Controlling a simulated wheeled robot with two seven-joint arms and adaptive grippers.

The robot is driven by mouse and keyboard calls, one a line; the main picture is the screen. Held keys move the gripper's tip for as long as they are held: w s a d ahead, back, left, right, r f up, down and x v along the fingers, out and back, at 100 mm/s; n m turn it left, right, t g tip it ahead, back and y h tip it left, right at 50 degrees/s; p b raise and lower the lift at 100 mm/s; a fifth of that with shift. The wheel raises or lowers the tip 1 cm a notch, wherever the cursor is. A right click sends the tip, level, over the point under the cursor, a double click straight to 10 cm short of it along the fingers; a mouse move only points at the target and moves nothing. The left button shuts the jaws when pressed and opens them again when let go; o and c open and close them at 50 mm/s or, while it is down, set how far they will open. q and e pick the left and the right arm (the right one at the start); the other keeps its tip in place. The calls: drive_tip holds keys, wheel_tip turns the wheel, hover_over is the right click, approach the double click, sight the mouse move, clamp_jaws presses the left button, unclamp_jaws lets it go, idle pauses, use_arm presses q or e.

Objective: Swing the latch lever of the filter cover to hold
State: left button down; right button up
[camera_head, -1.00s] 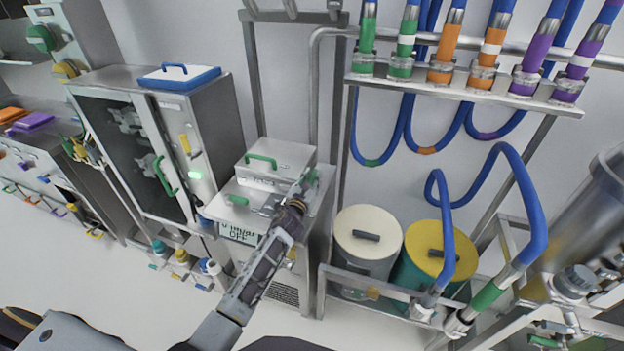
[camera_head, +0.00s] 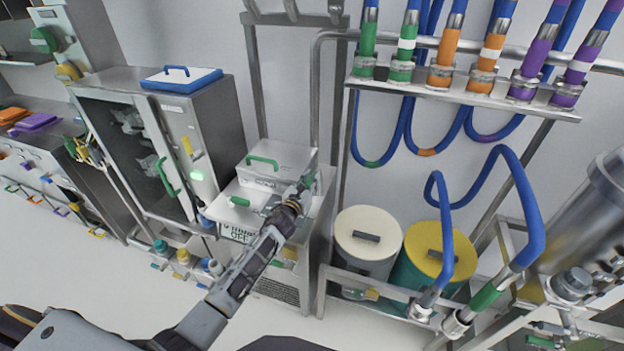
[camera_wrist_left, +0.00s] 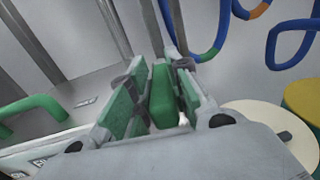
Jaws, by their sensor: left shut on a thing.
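The filter cover (camera_head: 290,158) is a pale grey lid with a green bar handle (camera_head: 262,160), on top of a grey unit with a display. In the left wrist view, the bar handle (camera_wrist_left: 38,106) is at the left. The latch lever (camera_wrist_left: 162,95) has a green grip and stands between the green-padded fingers of my left gripper (camera_wrist_left: 155,98), which is shut on it. In the head view my left gripper (camera_head: 298,192) is at the cover's right front corner and hides most of the lever. My right gripper is not in view.
A cream-lidded drum (camera_head: 368,225) and a yellow-lidded drum (camera_head: 425,262) stand right of the unit, behind a metal frame. A glass-door cabinet (camera_head: 150,150) stands to the left. Blue hoses (camera_head: 530,215) hang at the right. A green tab (camera_head: 240,201) is on the unit's left front.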

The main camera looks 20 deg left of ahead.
use_arm(q)
drive_tip(key=shift+a+r+m+h, duration=0.15)
drive_tip(key=shift+r+m+h, duration=0.05)
drive_tip(key=shift+m+h, duration=0.2)
drive_tip(key=shift+w+a+m+h+p, duration=0.15)
drive_tip(key=shift+a+m+h+p, duration=0.2)
drive_tip(key=shift+h, duration=0.45)
drive_tip(key=shift+w+a+m+g+h+b, duration=0.1)
drive_tip(key=shift+a+m+g+h+b, duration=0.15)
drive_tip(key=shift+m+g+h, duration=0.25)
drive_tip(key=shift+w+a+m+g+h+b, duration=0.1)
drive_tip(key=shift+a+m+g+h+b, duration=0.2)
drive_tip(key=shift+h, duration=0.4)
drive_tip(key=shift+d, duration=0.15)
drive_tip(key=c, duration=1.4)
unclamp_jaws()
drive_tip(key=shift+o, duration=0.4)
drive_tip(key=shift+s+f, duration=0.1)
drive_tip(key=shift+f, duration=0.05)
